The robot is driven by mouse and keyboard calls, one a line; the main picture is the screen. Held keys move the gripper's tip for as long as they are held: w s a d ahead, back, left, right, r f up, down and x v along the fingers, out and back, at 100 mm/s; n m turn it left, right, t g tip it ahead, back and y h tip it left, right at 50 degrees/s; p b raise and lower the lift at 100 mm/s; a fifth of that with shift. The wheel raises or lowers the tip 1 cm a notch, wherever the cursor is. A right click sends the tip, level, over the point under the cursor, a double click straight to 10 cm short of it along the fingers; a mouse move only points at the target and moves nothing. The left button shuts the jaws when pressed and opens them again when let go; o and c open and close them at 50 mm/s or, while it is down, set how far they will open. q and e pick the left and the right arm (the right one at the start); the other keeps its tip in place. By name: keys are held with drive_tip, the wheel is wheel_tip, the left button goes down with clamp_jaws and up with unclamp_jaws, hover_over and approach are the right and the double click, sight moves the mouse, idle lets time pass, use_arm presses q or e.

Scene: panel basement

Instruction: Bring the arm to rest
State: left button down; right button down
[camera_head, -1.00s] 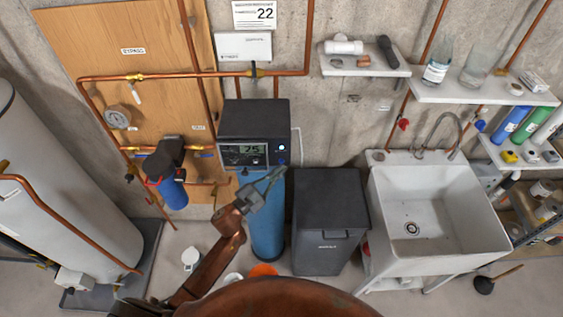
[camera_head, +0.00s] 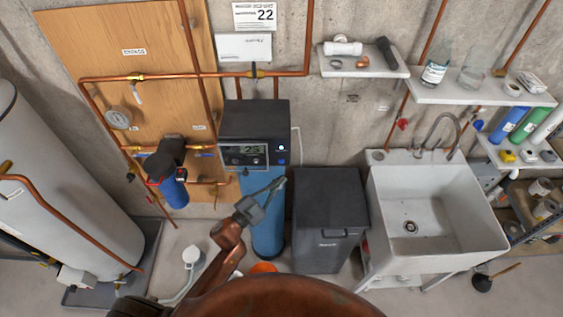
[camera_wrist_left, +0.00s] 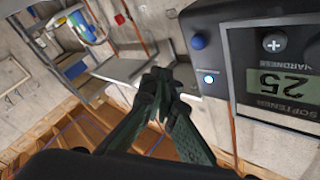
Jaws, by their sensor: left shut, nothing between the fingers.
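My left gripper (camera_head: 277,186) is shut and empty in the head view, in front of the blue tank (camera_head: 262,226) of the water softener, a little below its dark control head (camera_head: 254,133). In the left wrist view the shut fingertips (camera_wrist_left: 160,78) show beside the control head (camera_wrist_left: 212,50), apart from it. Its display (camera_wrist_left: 285,87) reads 25, and a blue button (camera_wrist_left: 198,42) and a lit white button (camera_wrist_left: 208,79) show at its edge. My right gripper is not in view.
A dark bin (camera_head: 329,218) stands right of the tank, and a white sink (camera_head: 436,215) stands right of that. A blue filter (camera_head: 172,187) hangs on the wooden panel (camera_head: 150,50) at left. A tall white cylinder (camera_head: 62,180) stands at far left. An orange object (camera_head: 263,267) lies on the floor.

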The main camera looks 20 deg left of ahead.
use_arm(q)
drive_tip(key=shift+f, duration=0.1)
